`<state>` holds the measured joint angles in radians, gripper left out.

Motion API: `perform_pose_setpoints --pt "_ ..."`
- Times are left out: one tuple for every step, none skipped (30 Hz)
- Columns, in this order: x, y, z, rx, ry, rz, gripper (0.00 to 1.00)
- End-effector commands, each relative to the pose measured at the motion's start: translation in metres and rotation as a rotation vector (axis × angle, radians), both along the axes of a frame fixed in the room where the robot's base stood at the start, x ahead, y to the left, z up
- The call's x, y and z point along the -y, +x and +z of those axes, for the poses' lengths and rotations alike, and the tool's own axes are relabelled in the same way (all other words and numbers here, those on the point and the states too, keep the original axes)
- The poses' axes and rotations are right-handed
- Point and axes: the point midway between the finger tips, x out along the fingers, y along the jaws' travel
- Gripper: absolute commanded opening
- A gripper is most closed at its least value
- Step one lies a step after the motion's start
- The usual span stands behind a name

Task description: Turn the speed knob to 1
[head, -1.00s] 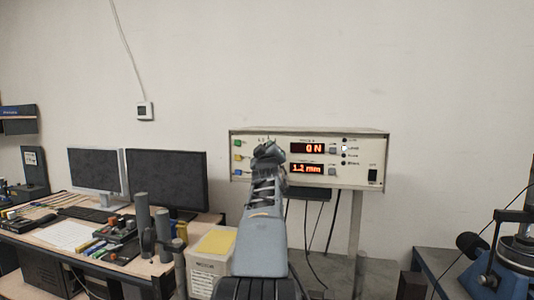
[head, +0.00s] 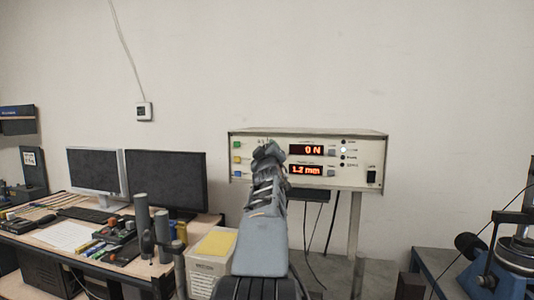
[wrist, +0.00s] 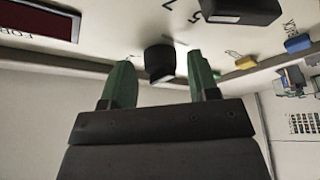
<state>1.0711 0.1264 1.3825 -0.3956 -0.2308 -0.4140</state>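In the wrist view the panel shows inverted. A small black knob (wrist: 159,62) lies between the two green fingertips of my gripper (wrist: 158,76). The gripper is open, with a gap visible on each side of the knob. A larger black block or knob (wrist: 238,10) is at the top edge, near the printed digits 5 and 2. I cannot read which knob is speed or its setting.
Red displays (head: 306,150) read 0 N and about 1.2 mm. A black rocker switch (head: 371,176) is at the box's right. Blue (wrist: 298,43) and yellow (wrist: 246,62) buttons sit beside the fingers.

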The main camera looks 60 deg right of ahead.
Motion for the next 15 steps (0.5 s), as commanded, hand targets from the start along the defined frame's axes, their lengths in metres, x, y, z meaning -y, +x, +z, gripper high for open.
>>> perform_pose_setpoints --pt "0.0 0.0 0.0 0.0 0.0 0.0 0.6" --pt "0.0 0.0 0.0 0.0 0.0 0.0 0.6" --pt "0.0 0.0 0.0 0.0 0.0 0.0 0.6" --pt "0.0 0.0 0.0 0.0 0.0 0.0 0.6" --pt "0.0 0.0 0.0 0.0 0.0 0.0 0.6" --pt "0.0 0.0 0.0 0.0 0.0 0.0 0.6" --pt "0.0 0.0 0.0 0.0 0.0 0.0 0.6" --pt "0.0 0.0 0.0 0.0 0.0 0.0 0.6" --pt "-0.001 0.0 -0.001 0.0 0.0 0.0 0.6" --pt "-0.002 -0.001 -0.001 0.0 -0.001 0.001 0.6" --pt "-0.004 -0.002 -0.002 0.0 -0.001 0.001 0.6" --pt "-0.007 -0.005 -0.003 0.001 -0.001 0.0 0.6" --pt "-0.01 -0.006 -0.004 0.001 -0.001 0.0 0.6" --pt "-0.013 -0.009 -0.006 0.001 -0.001 0.0 0.6" --pt "-0.019 -0.013 -0.008 0.001 -0.001 0.0 0.6"
